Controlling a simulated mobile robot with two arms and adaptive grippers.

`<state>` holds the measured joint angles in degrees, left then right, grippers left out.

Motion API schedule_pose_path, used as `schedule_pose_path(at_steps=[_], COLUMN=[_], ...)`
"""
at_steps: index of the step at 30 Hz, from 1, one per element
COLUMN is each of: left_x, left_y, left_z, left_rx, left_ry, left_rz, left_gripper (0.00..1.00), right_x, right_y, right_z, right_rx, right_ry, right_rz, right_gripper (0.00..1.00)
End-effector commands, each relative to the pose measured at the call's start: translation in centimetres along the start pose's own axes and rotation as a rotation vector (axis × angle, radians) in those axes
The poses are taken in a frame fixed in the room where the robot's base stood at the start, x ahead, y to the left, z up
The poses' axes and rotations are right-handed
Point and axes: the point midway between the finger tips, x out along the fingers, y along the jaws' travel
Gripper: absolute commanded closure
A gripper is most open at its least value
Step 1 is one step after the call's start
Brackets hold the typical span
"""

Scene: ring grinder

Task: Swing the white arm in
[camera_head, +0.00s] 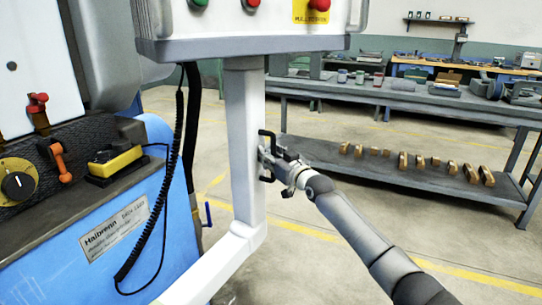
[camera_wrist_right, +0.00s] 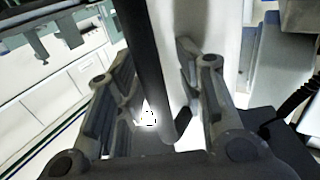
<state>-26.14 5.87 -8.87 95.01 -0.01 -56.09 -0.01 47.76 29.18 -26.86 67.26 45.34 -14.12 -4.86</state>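The white arm has an upright post (camera_head: 245,150) that hangs under a control panel and joins a white lower beam (camera_head: 215,265). A black handle (camera_head: 267,134) is on the right side of the post. My right gripper (camera_head: 270,157) is at this handle, close beside the post. In the right wrist view, the dark handle bar (camera_wrist_right: 148,60) runs between the two fingers of my right gripper (camera_wrist_right: 160,85). The fingers are apart, with a gap showing on the right of the bar. The white post shows behind them. My left gripper is not in view.
The control panel (camera_head: 240,22) with green and red buttons is at the top. The blue machine (camera_head: 110,235) stands left, with a coiled black cable (camera_head: 150,220) beside the post. Floor between is clear.

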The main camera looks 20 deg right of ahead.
Motion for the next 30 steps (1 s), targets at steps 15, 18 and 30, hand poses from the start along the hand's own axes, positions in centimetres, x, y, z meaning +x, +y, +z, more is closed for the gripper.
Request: schedule_pose_path(at_steps=[15, 18, 30], left_x=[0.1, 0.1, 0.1], left_y=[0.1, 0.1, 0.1], left_z=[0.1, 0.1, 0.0], left_rx=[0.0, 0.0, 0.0], left_ry=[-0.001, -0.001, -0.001], left_rz=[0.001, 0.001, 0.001], left_gripper=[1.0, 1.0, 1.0], right_x=[-2.6, -4.1, -10.1], right_y=[-0.1, 0.0, 0.0], right_z=[0.3, 0.3, 0.1], right_rx=[-0.002, -0.001, -0.001], right_ry=[-0.003, -0.003, -0.001], right_rz=[-0.002, -0.001, -0.001], right_gripper=[0.63, 0.63, 0.63])
